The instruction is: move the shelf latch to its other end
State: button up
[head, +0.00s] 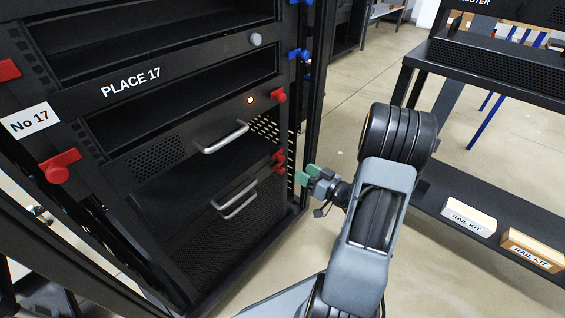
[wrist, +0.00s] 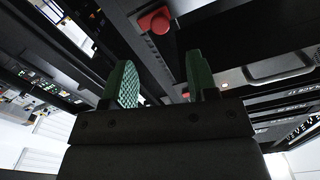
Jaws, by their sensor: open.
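Several red latches sit on the rack's front posts. The red latch nearest my gripper (head: 310,176) is at the lower right post (head: 279,160), just left of my green fingertips in the head view. Another red latch (head: 278,95) is higher on that post, and one more (head: 60,166) is on the left post. I cannot tell which one is the shelf latch. My gripper is open and empty, apart from the rack. In the wrist view, a red latch knob (wrist: 157,20) shows ahead, beyond the gap between my green fingers (wrist: 160,78).
The rack (head: 120,110) marked PLACE 17 has two drawers with silver handles (head: 225,138). Blue latches (head: 299,54) are higher on the right post. Floor between is clear.

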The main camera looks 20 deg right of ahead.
aim_at(284, 160)
jog(key=b+x, duration=0.2)
jog(key=x, duration=0.8)
jog(key=shift+w, duration=0.2)
jog(key=shift+c, duration=0.2)
grip_shut()
